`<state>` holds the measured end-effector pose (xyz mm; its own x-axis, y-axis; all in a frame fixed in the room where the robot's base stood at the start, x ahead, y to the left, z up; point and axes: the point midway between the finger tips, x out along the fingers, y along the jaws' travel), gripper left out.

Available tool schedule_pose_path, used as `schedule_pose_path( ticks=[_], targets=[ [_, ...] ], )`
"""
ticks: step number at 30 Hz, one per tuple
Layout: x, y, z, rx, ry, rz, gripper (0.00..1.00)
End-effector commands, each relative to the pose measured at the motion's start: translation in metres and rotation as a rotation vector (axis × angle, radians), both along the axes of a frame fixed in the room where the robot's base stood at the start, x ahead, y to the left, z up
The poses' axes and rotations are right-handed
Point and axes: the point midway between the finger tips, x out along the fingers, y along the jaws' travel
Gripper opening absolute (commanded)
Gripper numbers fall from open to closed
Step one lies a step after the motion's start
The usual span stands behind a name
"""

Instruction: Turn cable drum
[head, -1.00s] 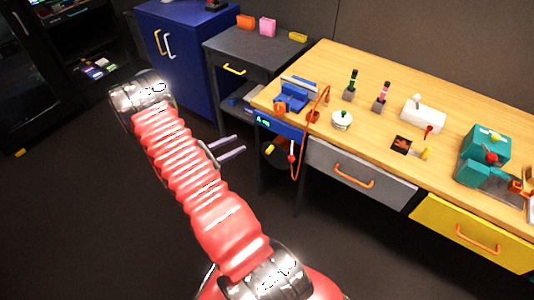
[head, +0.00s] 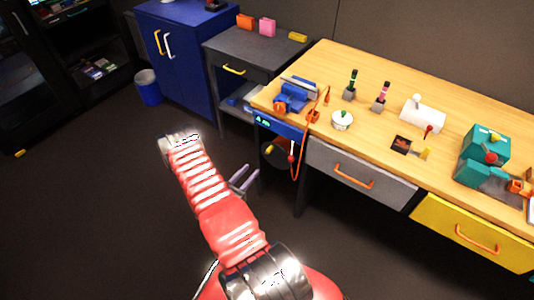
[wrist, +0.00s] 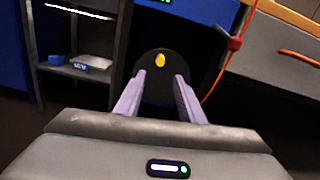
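The cable drum is a dark round disc (wrist: 150,92) under the left end of the workbench, with a yellow knob (wrist: 160,60) near its upper part. In the head view the drum is dim and the yellow knob (head: 268,150) shows at its left. My gripper (wrist: 160,75) has two purple fingers, spread apart with nothing between them. In the wrist view the fingers point at the drum, and the knob appears just beyond and between the tips. In the head view my gripper (head: 251,169) is left of the drum and lower in the picture, apart from it.
An orange cable (head: 297,168) hangs from the bench beside the drum, near a red part (wrist: 234,43). A dark shelf unit (wrist: 88,70) stands to the left. A blue bin (head: 149,88) stands on the floor.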

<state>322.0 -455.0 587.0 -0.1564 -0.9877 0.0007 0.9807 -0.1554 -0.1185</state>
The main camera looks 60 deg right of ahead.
Motion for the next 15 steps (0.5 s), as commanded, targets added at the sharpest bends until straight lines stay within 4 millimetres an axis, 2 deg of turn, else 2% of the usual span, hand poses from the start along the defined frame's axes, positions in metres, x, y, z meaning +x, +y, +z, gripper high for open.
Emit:
schedule_pose_path(
  ticks=[8,15],
  targets=[
    [0.0,-0.003,0.0,0.001,-0.001,-0.001,0.36],
    [-0.004,-0.023,0.0,0.0,-0.001,-0.003,0.36]
  ],
)
